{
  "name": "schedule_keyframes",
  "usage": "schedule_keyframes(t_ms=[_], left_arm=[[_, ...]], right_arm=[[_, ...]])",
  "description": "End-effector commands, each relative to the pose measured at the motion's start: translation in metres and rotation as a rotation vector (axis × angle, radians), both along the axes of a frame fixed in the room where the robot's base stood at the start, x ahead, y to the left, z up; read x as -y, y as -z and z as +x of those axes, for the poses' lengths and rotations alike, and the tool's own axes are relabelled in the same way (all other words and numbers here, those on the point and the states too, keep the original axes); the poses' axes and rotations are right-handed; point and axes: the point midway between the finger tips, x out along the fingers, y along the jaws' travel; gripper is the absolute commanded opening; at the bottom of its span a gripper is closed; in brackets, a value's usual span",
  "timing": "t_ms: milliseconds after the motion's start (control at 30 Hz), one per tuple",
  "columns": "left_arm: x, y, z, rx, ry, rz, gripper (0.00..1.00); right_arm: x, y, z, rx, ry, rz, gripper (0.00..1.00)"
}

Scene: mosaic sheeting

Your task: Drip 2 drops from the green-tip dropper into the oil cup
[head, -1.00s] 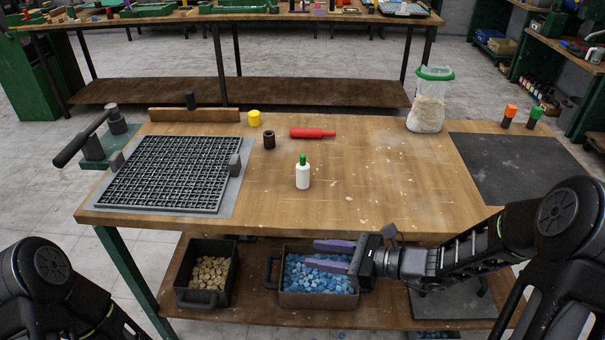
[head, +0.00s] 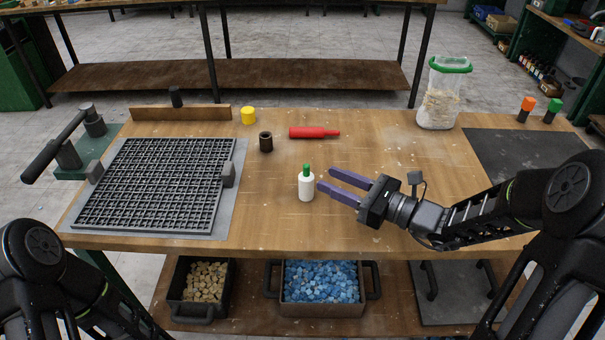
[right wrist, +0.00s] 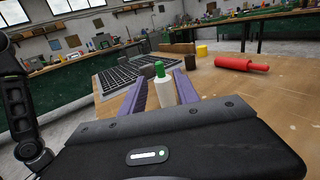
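The green-tip dropper, a white bottle (head: 306,187) with a green tip, stands upright on the wooden bench. My right gripper (head: 327,179) is open, its two purple fingers level and pointing at the bottle from the right. The fingertips are just short of the bottle in the head view. In the right wrist view the bottle (right wrist: 165,92) shows between the open fingers. A small dark brown open-topped cup (head: 266,142), which looks like the oil cup, stands behind and left of the bottle. My left gripper is out of view; only part of that arm shows.
A red tool (head: 313,132) and a yellow cylinder (head: 248,115) stand or lie behind the cup. A black grid (head: 150,185) fills the bench's left. A bag with a green top (head: 440,95) stands back right. Bins (head: 320,309) sit on the lower shelf.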

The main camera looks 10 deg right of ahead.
Motion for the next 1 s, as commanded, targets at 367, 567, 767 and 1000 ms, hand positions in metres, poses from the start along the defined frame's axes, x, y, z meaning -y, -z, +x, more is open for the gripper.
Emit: schedule_keyframes(t_ms=[367,567,767,1000], left_arm=[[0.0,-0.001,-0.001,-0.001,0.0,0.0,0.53],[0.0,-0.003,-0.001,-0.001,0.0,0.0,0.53],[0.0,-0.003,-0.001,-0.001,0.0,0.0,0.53],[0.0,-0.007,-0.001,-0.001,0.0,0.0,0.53]], right_arm=[[-0.007,0.0,0.006,0.0,-0.004,0.0,0.37],[-0.019,0.0,0.018,0.001,-0.002,-0.001,0.37],[-0.018,0.0,0.019,0.001,-0.001,-0.001,0.37],[-0.028,-0.001,0.029,-0.001,-0.004,0.0,0.37]])
